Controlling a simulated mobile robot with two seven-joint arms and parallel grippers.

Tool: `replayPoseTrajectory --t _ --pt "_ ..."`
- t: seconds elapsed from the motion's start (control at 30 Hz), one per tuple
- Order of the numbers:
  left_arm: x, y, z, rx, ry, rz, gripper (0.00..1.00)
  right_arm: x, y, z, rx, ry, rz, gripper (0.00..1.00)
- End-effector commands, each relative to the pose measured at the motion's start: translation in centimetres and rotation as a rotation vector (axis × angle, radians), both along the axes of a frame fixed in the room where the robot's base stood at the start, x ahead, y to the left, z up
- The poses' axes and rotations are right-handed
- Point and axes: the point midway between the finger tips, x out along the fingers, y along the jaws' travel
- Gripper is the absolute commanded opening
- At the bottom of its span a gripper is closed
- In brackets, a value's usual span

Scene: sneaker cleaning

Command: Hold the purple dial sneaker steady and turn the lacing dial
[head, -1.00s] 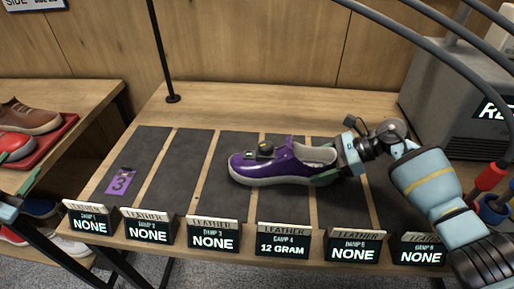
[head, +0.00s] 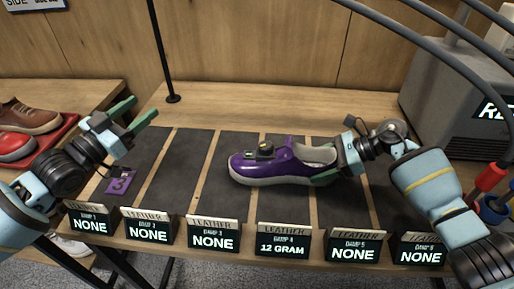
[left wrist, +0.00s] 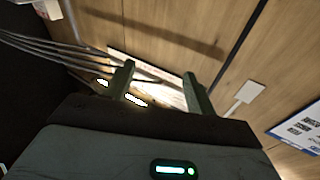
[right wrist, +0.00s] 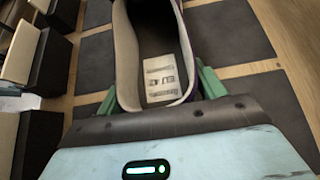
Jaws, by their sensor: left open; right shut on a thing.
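The purple sneaker (head: 255,168) stands upright on the dark mats, its toe pointing left. A dark lacing dial (head: 265,149) sits on top of its front part. My right gripper (head: 330,172) is shut on the sneaker's heel from the right. In the right wrist view its fingers (right wrist: 157,85) flank the heel, and the shoe's open collar (right wrist: 122,60) and insole label show. My left gripper (head: 137,110) is open and empty above the left end of the table, well apart from the sneaker. Its spread fingers also show in the left wrist view (left wrist: 160,85), with nothing between them.
Several label stands (head: 213,236) line the table's front edge. A purple number 3 tag (head: 120,181) lies on the left mat. A thin black post (head: 166,60) rises at the back. A grey machine (head: 460,105) stands at the right.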

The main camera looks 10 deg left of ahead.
Motion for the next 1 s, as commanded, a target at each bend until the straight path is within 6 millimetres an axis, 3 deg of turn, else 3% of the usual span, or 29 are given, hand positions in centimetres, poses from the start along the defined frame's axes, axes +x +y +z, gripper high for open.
replayPoseTrajectory --t 0.2,0.5,0.7,1.0 --pt "0.0 -6.6 -0.1 0.007 0.078 -0.137 0.56 -0.2 0.0 -0.6 -0.006 0.01 0.003 0.38" --pt "-1.4 -13.5 -1.4 0.067 0.209 -0.282 0.56 -0.2 0.0 -0.6 -0.007 0.011 0.002 0.38" --pt "-2.7 -16.5 -2.9 0.132 0.304 -0.345 0.56 -0.2 0.0 -0.6 -0.007 0.011 0.002 0.38" --pt "-4.5 -17.9 -5.4 0.229 0.428 -0.378 0.56 -0.3 0.0 -0.6 -0.008 0.012 0.003 0.38"
